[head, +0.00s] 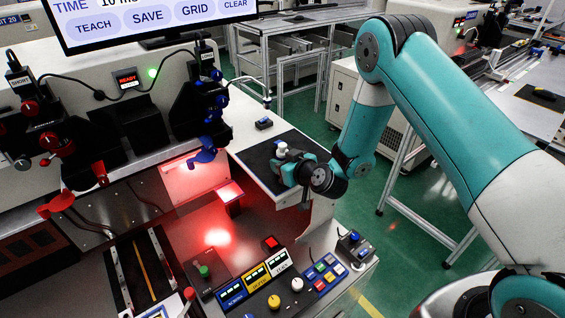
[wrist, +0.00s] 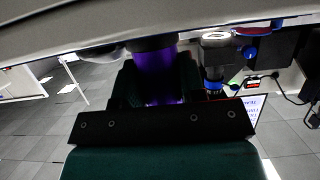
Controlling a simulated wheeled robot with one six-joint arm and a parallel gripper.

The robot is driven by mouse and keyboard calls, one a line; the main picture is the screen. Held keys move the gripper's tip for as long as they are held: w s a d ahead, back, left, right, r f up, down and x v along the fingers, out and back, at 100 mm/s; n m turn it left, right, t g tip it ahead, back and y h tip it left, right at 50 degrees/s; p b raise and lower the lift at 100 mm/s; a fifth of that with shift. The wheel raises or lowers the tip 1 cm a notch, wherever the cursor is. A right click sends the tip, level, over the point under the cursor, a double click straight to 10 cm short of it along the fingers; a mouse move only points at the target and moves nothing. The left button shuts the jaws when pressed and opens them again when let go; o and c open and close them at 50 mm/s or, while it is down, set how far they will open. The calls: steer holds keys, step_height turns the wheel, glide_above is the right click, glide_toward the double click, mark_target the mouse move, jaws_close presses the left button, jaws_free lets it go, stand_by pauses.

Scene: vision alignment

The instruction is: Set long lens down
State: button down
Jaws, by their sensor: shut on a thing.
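My gripper (head: 290,170) is at the dark mat (head: 258,167) on the white side table, near its right edge. In the wrist view, my gripper (wrist: 160,90) is shut on a dark cylinder with a purple sheen, the long lens (wrist: 158,72). Its upper end is cut off by a grey body across the top of that view. In the head view a small white-topped piece (head: 282,148) shows at the gripper's tip; I cannot tell if it is part of the lens. Whether the lens touches the mat is hidden.
A small dark box with a blue button (head: 264,124) sits behind the mat. The station's blue-knobbed mount (head: 208,150) and red-lit block (head: 231,193) stand left. The button panel (head: 275,290) is in front. Bare mat shows left of my gripper.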

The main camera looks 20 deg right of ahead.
steer(key=shift+f, duration=0.15)
steer(key=c, duration=0.7)
jaws_free()
